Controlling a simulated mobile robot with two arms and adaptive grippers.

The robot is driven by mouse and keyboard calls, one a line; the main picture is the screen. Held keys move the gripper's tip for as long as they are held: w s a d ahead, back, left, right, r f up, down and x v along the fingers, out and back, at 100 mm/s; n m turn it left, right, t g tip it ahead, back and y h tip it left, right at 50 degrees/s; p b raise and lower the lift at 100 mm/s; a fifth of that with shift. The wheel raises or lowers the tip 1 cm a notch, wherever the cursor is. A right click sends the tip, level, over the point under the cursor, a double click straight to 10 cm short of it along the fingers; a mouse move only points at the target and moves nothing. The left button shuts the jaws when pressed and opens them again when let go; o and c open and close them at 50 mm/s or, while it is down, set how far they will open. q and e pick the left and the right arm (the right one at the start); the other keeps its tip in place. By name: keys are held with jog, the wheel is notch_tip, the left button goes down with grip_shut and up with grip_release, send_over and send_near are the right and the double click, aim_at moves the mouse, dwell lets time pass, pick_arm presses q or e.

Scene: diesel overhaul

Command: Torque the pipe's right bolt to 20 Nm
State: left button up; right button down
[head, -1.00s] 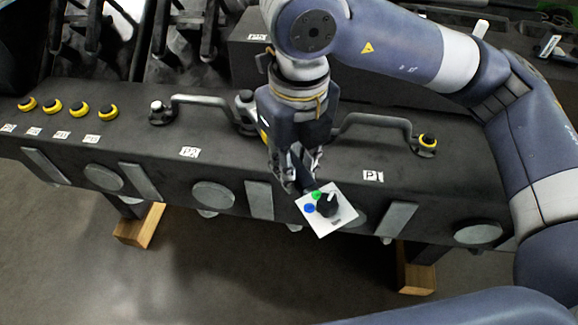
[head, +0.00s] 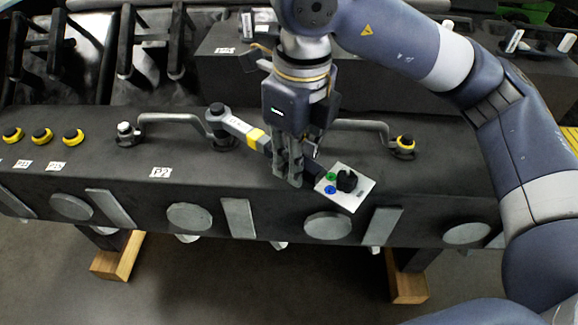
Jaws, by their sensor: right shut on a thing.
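My right gripper (head: 288,178) is shut on the torque wrench (head: 237,125), around its dark handle. The wrench has a grey head with a yellow band, and a pale panel (head: 357,196) with a black knob and green and blue buttons at its handle end. Its head sits over the right end of the left-hand pipe (head: 170,118), which is beside the P2 label. The bolt there is hidden under the head. A pale-topped bolt (head: 125,128) stands at that pipe's left end. My left gripper is not in view.
Several yellow-ringed parts (head: 42,136) stand at the left of the dark engine block (head: 190,205). A second pipe (head: 362,125) lies to the right, partly behind my gripper, with a yellow-ringed bolt (head: 405,144) at its right end. Wooden blocks (head: 408,287) support the engine block.

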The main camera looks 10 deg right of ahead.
jog(key=shift+w+d+n, duration=0.25)
jog(key=shift+n, duration=0.25)
jog(key=shift+s+a+f+b, duration=0.1)
jog(key=shift+s+a+b, duration=0.2)
jog(key=shift+s+a, duration=0.1)
jog(key=shift+s+a, duration=0.15)
jog(key=shift+a, duration=0.05)
jog(key=shift+a+m, duration=0.1)
jog(key=shift+m, duration=0.2)
jog(key=shift+s+a, duration=0.1)
jog(key=shift+a, duration=0.05)
jog(key=shift+s+a+m, duration=0.2)
jog(key=shift+a+m, duration=0.05)
jog(key=shift+m, duration=0.05)
dwell(0.3)
